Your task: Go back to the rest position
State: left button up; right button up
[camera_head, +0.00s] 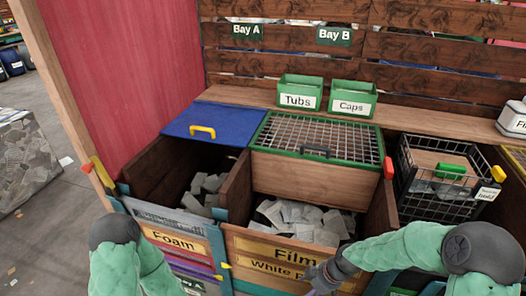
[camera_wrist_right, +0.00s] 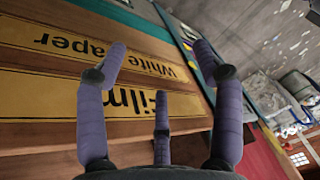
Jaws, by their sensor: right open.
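My right gripper (camera_head: 322,278) is low in front of the wooden bin labelled "Film" and "White Paper" (camera_head: 238,245). In the right wrist view the gripper (camera_wrist_right: 160,72) has its purple fingers spread, with nothing between them. Behind the fingers is the bin's front with its yellow labels (camera_wrist_right: 60,98), upside down in that view. I cannot tell whether a finger touches the front. My left arm (camera_head: 125,262) enters at the lower left, before the "Foam" bin (camera_head: 172,240); its gripper is out of the picture.
Both bins hold grey pieces. Green "Tubs" (camera_head: 298,100) and "Caps" (camera_head: 352,106) boxes sit on the shelf. A black wire basket (camera_head: 435,205) is at the right.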

jog(key=s+a+f+m, duration=0.2)
jog(key=s+f+m, duration=0.4)
jog(key=s+f, duration=0.1)
jog(key=s+a+f+m, duration=0.3)
jog(key=s+f+m, duration=0.3)
jog(key=s+f, duration=0.1)
jog(key=shift+f+m+g, duration=0.3)
jog(key=shift+f, duration=0.15)
